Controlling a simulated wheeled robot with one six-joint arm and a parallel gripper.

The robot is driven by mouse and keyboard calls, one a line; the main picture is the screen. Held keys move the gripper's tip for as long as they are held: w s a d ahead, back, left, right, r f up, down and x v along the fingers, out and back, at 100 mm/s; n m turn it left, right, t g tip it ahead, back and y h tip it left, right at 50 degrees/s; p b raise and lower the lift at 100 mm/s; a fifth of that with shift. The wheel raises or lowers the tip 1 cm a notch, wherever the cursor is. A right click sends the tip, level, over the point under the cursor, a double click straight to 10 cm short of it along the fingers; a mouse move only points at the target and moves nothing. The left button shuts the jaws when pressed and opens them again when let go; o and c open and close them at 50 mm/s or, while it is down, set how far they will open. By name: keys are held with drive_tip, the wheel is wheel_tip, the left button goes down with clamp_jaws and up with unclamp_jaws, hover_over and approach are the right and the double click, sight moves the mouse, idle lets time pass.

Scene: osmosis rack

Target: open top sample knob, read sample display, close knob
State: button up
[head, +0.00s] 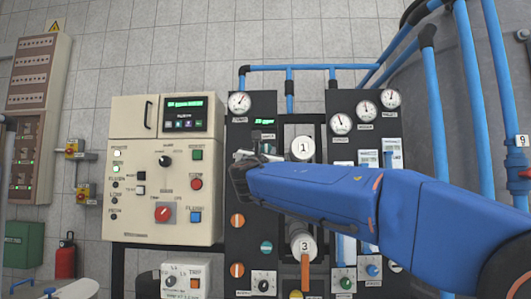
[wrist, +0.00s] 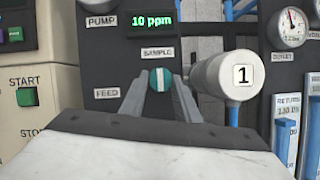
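The top sample knob (wrist: 160,79) is a round teal knob with an upright white stripe, under the SAMPLE label in the wrist view. My gripper (wrist: 160,88) points at the panel with one finger on each side of this knob. The fingertips are close to its edges; I cannot tell whether they touch it. The sample display (wrist: 152,23) above reads "10 ppm" in green. In the head view the display (head: 264,121) is tiny and green, and my gripper (head: 243,157) and arm cover the knob.
A white cylinder marked 1 (wrist: 222,76) juts out just right of my fingers. A cylinder marked 3 (head: 301,245) stands lower, below my arm. A cream control box (head: 140,215) with buttons is at the left. Gauges (head: 341,123) and blue pipes (head: 473,100) are at the right.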

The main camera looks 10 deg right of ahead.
drive_tip(key=shift+m, duration=0.5)
drive_tip(key=m+h, duration=0.1)
drive_tip(key=m, duration=0.1)
drive_tip(key=m+g, duration=0.1)
drive_tip(key=m, duration=0.1)
drive_tip(key=shift+a+g+h, duration=0.2)
drive_tip(key=shift+g+h, duration=0.1)
drive_tip(key=shift+h, duration=0.1)
drive_tip(key=m+g, duration=0.1)
drive_tip(key=m, duration=0.2)
drive_tip(key=m+g+h, duration=0.1)
drive_tip(key=m, duration=0.3)
drive_tip(key=shift+w+a+r+g+h, duration=0.1)
drive_tip(key=shift+a+r+g+h, duration=0.1)
drive_tip(key=shift+g+h, duration=0.15)
drive_tip(key=m+g, duration=0.1)
drive_tip(key=m, duration=0.1)
drive_tip(key=m+g, duration=0.1)
drive_tip(key=m, duration=0.2)
drive_tip(key=shift+r, duration=0.15)
drive_tip(key=shift+r+m+g+y, duration=0.1)
drive_tip(key=shift+m+g+y, duration=0.25)
drive_tip(key=shift+m, duration=0.65)
drive_tip(key=shift+r+m+g+y, duration=0.1)
drive_tip(key=shift+m+g+y, duration=0.15)
drive_tip(key=shift+m, duration=0.75)
drive_tip(key=o, duration=1)
drive_tip(key=shift+o, duration=0.2)
